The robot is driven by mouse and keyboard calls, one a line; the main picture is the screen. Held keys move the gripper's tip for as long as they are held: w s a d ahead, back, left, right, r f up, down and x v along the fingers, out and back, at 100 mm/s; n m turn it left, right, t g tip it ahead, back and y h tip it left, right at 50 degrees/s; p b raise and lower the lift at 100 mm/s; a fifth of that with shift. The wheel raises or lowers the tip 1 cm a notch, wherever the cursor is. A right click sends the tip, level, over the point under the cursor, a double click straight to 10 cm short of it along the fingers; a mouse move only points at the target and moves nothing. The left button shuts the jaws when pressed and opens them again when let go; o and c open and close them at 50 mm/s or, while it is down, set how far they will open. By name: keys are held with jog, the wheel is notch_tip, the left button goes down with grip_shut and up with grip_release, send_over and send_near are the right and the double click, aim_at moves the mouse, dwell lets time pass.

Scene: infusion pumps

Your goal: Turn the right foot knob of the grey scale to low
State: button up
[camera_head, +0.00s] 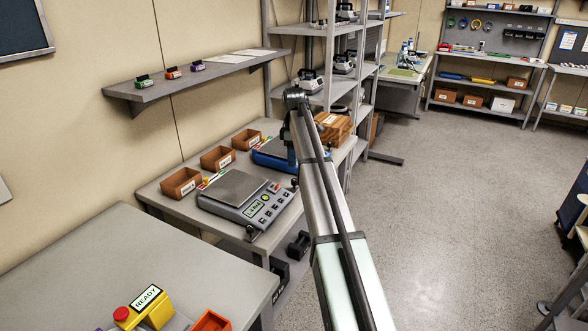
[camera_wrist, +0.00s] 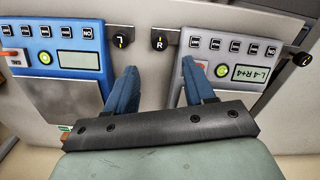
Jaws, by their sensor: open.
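The grey scale (camera_head: 245,200) stands on the bench with its pan and front panel showing in the head view. In the wrist view its panel (camera_wrist: 225,48) is at the right, with a display that seems to read "L-4 R+4". Its black knob marked R (camera_wrist: 159,41) sticks out beside the panel's left edge in that view. My gripper (camera_wrist: 158,68) is open and empty, its blue fingers apart. The R knob shows just beyond the gap between the fingertips; contact cannot be told. In the head view my arm hides most of the gripper and that knob.
The blue scale (camera_wrist: 68,50) sits close beside the grey one, its black L knob (camera_wrist: 120,41) near the R knob. Another black knob (camera_wrist: 302,59) is at the grey scale's other side. Brown bins (camera_head: 181,184) line the bench behind. A wooden box (camera_head: 333,127) stands past the blue scale.

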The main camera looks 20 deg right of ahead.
jog(key=shift+r, duration=2.5)
